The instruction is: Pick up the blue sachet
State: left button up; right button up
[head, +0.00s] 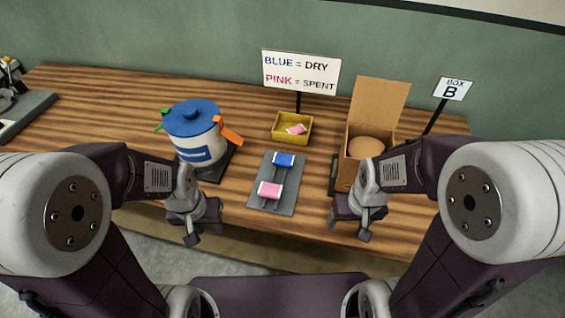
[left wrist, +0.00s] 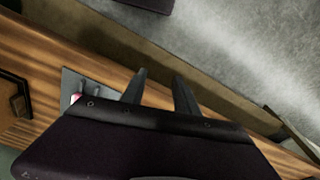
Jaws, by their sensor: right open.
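The blue sachet (head: 284,160) lies on the far part of a dark grey mat (head: 290,193) in the middle of the table. A pink sachet (head: 269,190) lies nearer on the same mat. My left gripper (head: 204,232) is open and empty, left of and nearer than the mat, by the table's front edge. Its two fingers (left wrist: 160,76) stand apart in the left wrist view, with a bit of the pink sachet (left wrist: 75,98) at the left. The blue sachet is not visible there. My right gripper (head: 349,229) is open and empty, right of the mat.
A yellow bin (head: 277,137) holding a pink sachet stands behind the mat. A blue-lidded white pot (head: 198,140) stands left, and an open cardboard box (head: 378,95) right. A sign (head: 300,73) reads BLUE = DRY, PINK = SPENT.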

aim_at(280, 160)
jog(key=k+l+z, duration=0.1)
jog(key=l, duration=0.35)
jog(key=k+l+z, duration=0.15)
jog(key=l, duration=0.35)
jog(key=l+z, duration=0.1)
jog(key=l, duration=0.4)
jog(key=k, duration=0.05)
